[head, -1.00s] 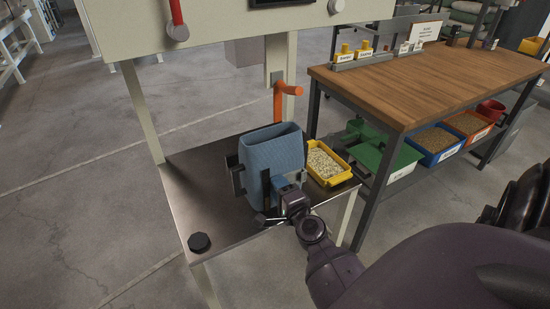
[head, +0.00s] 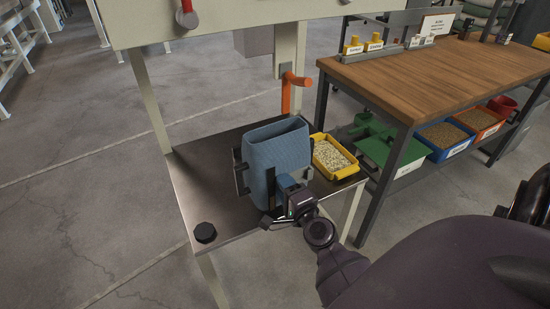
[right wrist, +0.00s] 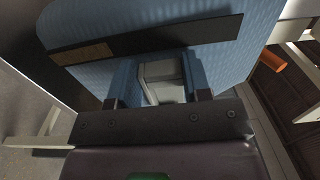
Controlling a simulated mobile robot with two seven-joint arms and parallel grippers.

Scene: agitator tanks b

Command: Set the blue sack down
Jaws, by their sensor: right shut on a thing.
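The blue sack (head: 277,152) is upright with its open top facing up, over the dark metal shelf (head: 198,190). My right gripper (head: 271,186) is on the sack's near side and shut on it. Dark plates show at the sack's left and right sides. In the right wrist view the ribbed blue sack (right wrist: 130,22) fills the upper middle, with a dark strip across it, just beyond my right gripper (right wrist: 160,92). The sack's underside is hidden, so I cannot tell whether it touches the shelf. My left gripper is not in view.
A yellow tray of pale pellets (head: 333,158) stands close right of the sack. An orange handle (head: 296,82) rises behind it. A black knob (head: 205,232) is at the shelf's front left. A wooden workbench (head: 430,82) stands right. The shelf's left part is clear.

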